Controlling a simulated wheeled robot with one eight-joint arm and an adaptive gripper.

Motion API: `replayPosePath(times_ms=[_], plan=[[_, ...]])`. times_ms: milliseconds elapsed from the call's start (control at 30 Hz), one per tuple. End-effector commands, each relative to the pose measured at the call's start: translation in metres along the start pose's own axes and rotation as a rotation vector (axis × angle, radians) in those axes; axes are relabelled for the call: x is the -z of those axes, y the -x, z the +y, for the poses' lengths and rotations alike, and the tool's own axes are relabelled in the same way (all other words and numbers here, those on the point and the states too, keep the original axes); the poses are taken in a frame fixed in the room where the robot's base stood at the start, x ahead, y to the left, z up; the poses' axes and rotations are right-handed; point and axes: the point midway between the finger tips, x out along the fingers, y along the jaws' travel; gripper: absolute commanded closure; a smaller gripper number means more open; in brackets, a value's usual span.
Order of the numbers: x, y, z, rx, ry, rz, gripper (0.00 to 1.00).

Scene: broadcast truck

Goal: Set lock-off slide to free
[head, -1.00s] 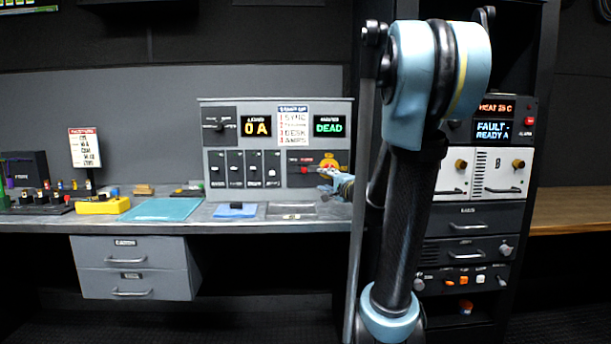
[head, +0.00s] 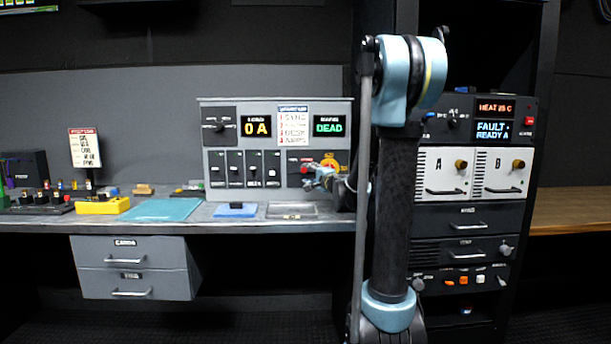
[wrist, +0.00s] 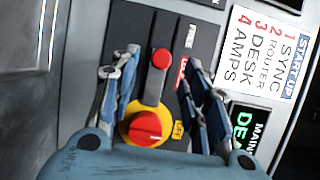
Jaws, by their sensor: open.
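The lock-off slide (wrist: 160,62) is a grey bar with a red knob, set in a dark plate on the switch panel. In the wrist view its knob is beside a red label that seems to read LOCK; a FREE label (wrist: 190,37) is farther up the plate. The bar's lower end reaches the red rotary switch on a yellow disc (wrist: 146,127). My gripper (wrist: 162,68) is open, its fingers on either side of the slide; contact cannot be told. In the head view my gripper (head: 322,179) is in front of the panel's lower right and partly hides this area.
The grey panel (head: 214,142) also carries several switches, a 0 A display (head: 256,126) and a DEAD display (head: 328,126). A rack (head: 465,218) stands right of my arm.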

Motion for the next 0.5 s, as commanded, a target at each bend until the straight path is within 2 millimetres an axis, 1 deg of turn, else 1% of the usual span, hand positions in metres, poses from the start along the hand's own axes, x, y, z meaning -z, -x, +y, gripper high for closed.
replayPosePath(times_ms=[33,200,333,500], plan=[[0.0,-0.009,0.0,0.0,0.0,-0.001,0.58],[0.0,-0.03,0.0,0.0,0.0,-0.002,0.58],[0.0,-0.042,0.0,0.0,0.0,0.0,0.58],[0.0,-0.048,0.0,0.0,0.0,0.0,0.58]])
